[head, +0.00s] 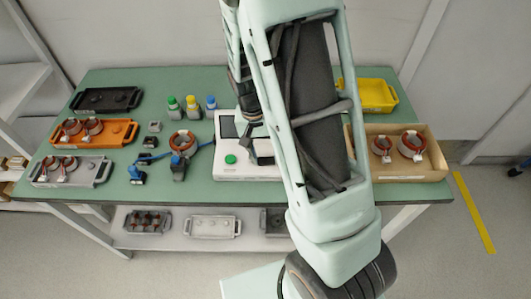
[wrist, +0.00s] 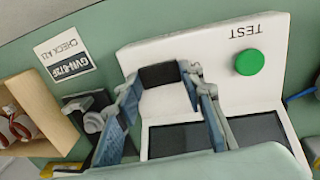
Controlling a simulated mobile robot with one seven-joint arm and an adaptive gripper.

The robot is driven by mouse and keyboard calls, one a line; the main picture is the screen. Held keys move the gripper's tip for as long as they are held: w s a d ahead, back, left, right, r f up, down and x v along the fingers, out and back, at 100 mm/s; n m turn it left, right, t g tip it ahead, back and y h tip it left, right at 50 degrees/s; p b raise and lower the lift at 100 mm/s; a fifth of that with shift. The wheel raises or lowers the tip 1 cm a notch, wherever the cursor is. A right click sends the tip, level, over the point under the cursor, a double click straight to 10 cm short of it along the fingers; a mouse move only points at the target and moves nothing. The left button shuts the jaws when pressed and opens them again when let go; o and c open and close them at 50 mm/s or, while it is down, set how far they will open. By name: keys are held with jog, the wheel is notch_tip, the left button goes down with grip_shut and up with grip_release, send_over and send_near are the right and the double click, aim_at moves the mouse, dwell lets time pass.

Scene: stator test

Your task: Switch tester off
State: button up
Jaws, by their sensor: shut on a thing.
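The tester is a white box (head: 245,172) on the green table, partly hidden behind my arm. Its green button (head: 230,158) shows in the head view; in the wrist view the green button (wrist: 249,62) lies beside the word TEST. A black block-like part (wrist: 160,75), seemingly the switch, sits at the tester's edge between my fingertips. My gripper (wrist: 160,78) is shut on this part, one finger on each side. In the head view my gripper (head: 260,150) is over the tester, mostly hidden by my arm.
Left of the tester are a copper stator (head: 183,142) and blue clamps (head: 178,167). Black, orange (head: 122,133) and grey trays stand farther left; several bottles (head: 192,107) are behind. A wooden box (head: 437,163) with stators and a yellow bin (head: 378,95) stand right.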

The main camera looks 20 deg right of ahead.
aim_at(259, 160)
jog(key=o, duration=1.2)
jog(key=shift+c, duration=0.2)
jog(key=shift+r, duration=0.1)
notch_tip(259, 160, up, 12)
jog(key=a, duration=0.1)
jog(key=shift+w+a, duration=0.25)
jog(key=shift+w, duration=0.05)
jog(key=shift+f, duration=0.2)
